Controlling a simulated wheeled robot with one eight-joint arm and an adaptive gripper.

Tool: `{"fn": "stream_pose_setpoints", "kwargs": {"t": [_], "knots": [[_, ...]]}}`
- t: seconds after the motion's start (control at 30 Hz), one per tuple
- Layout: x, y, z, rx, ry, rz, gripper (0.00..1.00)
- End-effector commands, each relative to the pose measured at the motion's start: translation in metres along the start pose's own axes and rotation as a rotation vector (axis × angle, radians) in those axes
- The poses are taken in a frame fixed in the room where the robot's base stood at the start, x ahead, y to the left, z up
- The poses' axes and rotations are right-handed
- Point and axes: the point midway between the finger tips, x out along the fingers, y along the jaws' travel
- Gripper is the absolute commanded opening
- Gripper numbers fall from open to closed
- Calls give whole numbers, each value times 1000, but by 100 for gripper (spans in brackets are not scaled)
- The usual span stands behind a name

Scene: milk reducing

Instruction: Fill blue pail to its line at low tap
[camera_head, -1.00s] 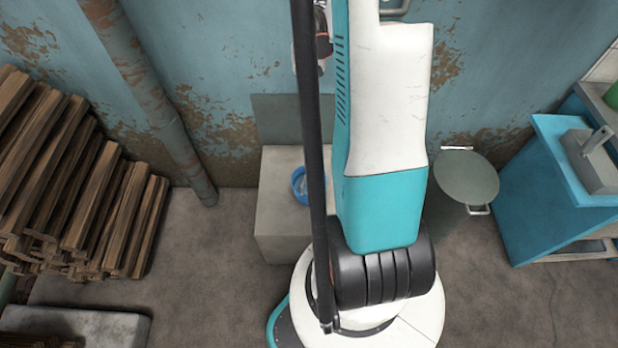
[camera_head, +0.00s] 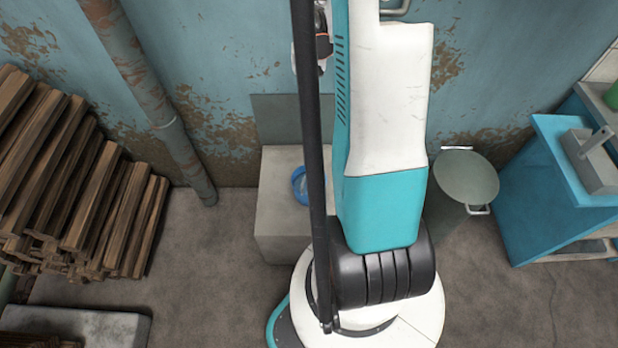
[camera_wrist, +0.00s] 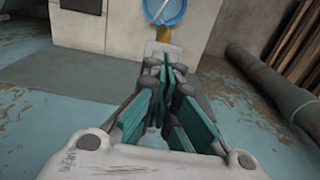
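The blue pail (camera_head: 299,186) stands on a pale block against the wall, partly hidden behind my arm in the head view. It also shows at the top of the wrist view (camera_wrist: 174,11), cut by the frame edge, with a pale strip across its opening. Its line and water level cannot be made out. My gripper (camera_wrist: 163,66) points toward the pail, its teal-padded fingers close together at the far end. A small brass-coloured piece (camera_wrist: 163,34), perhaps part of the tap, shows just beyond the fingertips. Whether the fingers touch or grip it cannot be told.
The pale block (camera_head: 283,222) bears the pail. A lidded grey can (camera_head: 467,178) stands to the right, with a blue bench (camera_head: 550,185) beyond. Stacked wood (camera_head: 85,190) and a rusty pipe (camera_head: 150,85) are on the left. Some floor between is clear.

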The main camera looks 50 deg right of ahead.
Motion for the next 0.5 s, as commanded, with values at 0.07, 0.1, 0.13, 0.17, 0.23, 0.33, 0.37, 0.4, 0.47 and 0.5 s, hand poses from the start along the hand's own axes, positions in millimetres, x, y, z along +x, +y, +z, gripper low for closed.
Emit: {"fn": "stream_pose_setpoints", "kwargs": {"t": [0.07,0.1,0.13,0.17,0.23,0.33,0.37,0.4,0.47,0.5], "knots": [[0,0,0,0,0,0,0],[0,0,0,0,0,0,0],[0,0,0,0,0,0,0],[0,0,0,0,0,0,0],[0,0,0,0,0,0,0],[0,0,0,0,0,0,0],[-1,0,0,0,0,0,0],[-2,0,0,0,0,0,0],[-4,0,0,0,0,0,0],[-7,0,0,0,0,0,0]]}}
